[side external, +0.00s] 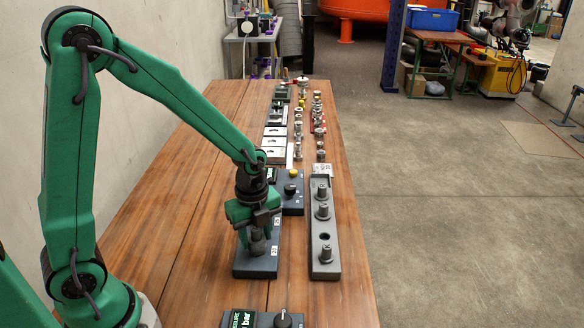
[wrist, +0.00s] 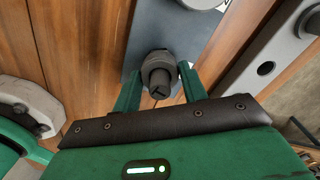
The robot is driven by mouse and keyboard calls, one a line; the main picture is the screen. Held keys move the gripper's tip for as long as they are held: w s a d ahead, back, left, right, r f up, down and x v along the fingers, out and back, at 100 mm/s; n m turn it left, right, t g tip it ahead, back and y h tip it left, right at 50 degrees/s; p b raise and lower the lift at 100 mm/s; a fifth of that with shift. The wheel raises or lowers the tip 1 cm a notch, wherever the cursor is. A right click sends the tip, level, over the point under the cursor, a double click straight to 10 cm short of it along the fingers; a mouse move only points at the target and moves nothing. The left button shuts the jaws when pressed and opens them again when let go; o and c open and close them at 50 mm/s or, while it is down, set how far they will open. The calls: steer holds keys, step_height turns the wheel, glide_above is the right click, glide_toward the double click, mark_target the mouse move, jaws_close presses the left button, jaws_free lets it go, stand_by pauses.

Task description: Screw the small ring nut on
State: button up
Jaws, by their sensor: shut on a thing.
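A dark grey round piece, which looks like the small ring nut (wrist: 158,78), sits between the two green fingers of my gripper (wrist: 160,90) in the wrist view. In the side view my gripper (side external: 258,234) points straight down over a dark blue-grey plate (side external: 256,267) on the bench, shut on the grey piece (side external: 257,246). The piece is upright, over or on the plate. The plate also shows in the wrist view (wrist: 172,27). The fingers and shadow partly hide the piece, and I cannot tell how its thread meets what lies under it.
A long grey rack (side external: 326,268) with several upright grey parts and one empty hole stands to the right. A box with a yellow knob (side external: 290,190) is behind the plate. A display box (side external: 262,320) stands in front. More fittings line the far bench. Bare wood lies to the left.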

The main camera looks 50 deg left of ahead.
steer(key=shift+m, duration=0.4)
steer(key=m, duration=0.5)
steer(key=shift+m, duration=0.4)
steer(key=shift+m, duration=0.3)
steer(key=shift+m, duration=2.8)
steer(key=o, duration=0.8)
